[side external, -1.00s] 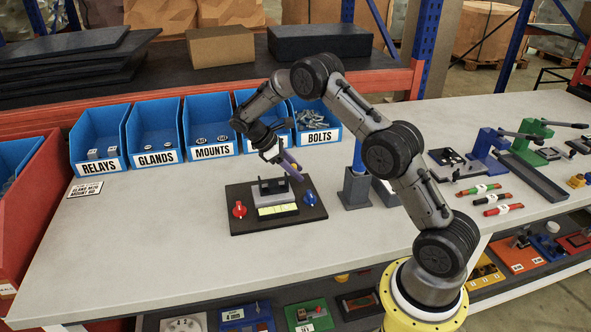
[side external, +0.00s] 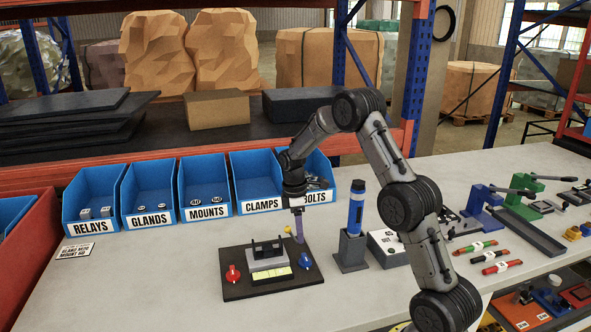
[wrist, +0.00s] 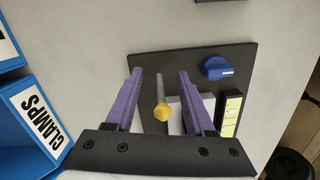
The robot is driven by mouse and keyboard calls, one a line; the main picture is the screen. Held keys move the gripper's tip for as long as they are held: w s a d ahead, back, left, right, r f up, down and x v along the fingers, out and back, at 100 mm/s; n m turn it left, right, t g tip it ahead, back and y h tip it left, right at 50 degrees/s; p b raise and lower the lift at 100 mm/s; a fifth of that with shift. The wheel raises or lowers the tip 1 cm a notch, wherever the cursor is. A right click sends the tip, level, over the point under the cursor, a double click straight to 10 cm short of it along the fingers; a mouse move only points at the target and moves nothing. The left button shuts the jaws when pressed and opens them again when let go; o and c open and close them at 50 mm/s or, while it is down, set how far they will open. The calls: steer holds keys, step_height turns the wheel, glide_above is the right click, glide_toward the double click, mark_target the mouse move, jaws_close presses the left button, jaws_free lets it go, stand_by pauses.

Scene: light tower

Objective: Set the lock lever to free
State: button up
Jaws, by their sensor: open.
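A dark panel (side external: 235,291) lies on the bench with a red knob (side external: 233,273), a blue knob (side external: 305,260) and a grey block with a black bracket (side external: 268,250). In the wrist view the panel shows the blue knob (wrist: 218,68) and a grey lever with a round yellow end (wrist: 162,111). I take this for the lock lever. My gripper (side external: 299,240) points down over the panel's back right. In the wrist view its purple fingers (wrist: 160,76) are open, with the lever between them in the picture and nothing gripped. Whether they touch it, I cannot tell.
Blue bins, including CLAMPS (side external: 262,190), line the bench behind the panel.

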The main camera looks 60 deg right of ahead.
steer(key=shift+s+d+t+y, duration=0.2)
steer(key=shift+t+y, duration=0.1)
step_height(320, 180, up, 13)
steer(key=s+a+r+t, duration=0.1)
steer(key=s+a+r, duration=0.2)
steer(key=a+r, duration=0.4)
steer(key=s+a+r+n+t, duration=0.1)
steer(key=s+a+r+t, duration=0.1)
steer(key=s+a+r, duration=0.2)
steer(key=shift+a+r+n+t+h, duration=0.35)
steer(key=shift+a+r, duration=1.4)
steer(key=shift+a, duration=0.7)
